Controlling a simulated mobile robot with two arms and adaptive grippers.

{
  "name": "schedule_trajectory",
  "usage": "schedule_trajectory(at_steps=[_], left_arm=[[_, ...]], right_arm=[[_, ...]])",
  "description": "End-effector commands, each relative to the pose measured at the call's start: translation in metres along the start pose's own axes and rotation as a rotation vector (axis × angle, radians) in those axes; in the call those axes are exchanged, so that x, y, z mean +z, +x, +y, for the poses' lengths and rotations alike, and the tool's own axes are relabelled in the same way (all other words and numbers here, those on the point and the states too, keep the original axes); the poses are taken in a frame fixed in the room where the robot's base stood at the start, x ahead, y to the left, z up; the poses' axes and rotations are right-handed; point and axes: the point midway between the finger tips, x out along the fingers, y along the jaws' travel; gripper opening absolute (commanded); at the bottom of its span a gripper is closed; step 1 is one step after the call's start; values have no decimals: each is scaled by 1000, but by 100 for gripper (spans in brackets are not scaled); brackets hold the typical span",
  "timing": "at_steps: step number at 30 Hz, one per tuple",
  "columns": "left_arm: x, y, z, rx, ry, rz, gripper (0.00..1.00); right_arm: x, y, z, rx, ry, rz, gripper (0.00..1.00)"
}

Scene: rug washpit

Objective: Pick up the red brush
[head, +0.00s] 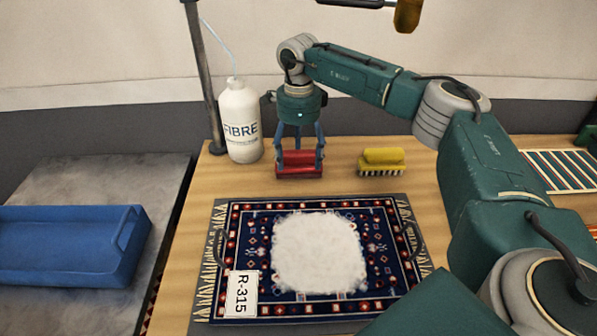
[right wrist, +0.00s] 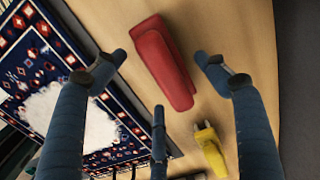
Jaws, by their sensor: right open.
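The red brush (head: 299,171) lies on the wooden table just behind the rug. It also shows in the right wrist view (right wrist: 162,62), lying at a slant between my fingertips. My right gripper (head: 300,160) points down over the brush with its fingers spread around it. In the right wrist view my right gripper (right wrist: 164,66) is open, with gaps between the fingertips and the brush sides. The fingers hide part of the brush in the head view. My left gripper is not in view.
A yellow brush (head: 381,162) lies to the right of the red one. A white FIBRE bottle (head: 240,120) stands close on the left, beside a dark post (head: 204,80). A patterned rug (head: 384,290) with white foam lies in front. A blue tray (head: 60,245) is at the left.

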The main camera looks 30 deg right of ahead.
Motion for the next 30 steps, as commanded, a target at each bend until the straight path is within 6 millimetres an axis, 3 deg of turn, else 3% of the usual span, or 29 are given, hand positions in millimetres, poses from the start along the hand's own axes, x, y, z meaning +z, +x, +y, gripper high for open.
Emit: schedule_trajectory(at_steps=[1, 3, 11, 19, 30], left_arm=[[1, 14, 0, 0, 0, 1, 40], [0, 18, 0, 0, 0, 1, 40], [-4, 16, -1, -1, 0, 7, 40], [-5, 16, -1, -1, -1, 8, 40], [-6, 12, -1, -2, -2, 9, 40]], right_arm=[[0, 15, 0, 0, 0, 1, 73], [0, 21, 0, 0, 0, 1, 73], [0, 20, 0, 0, 0, 1, 73], [0, 20, 0, 0, 0, 1, 20], [2, 15, 1, -1, -1, 0, 20]])
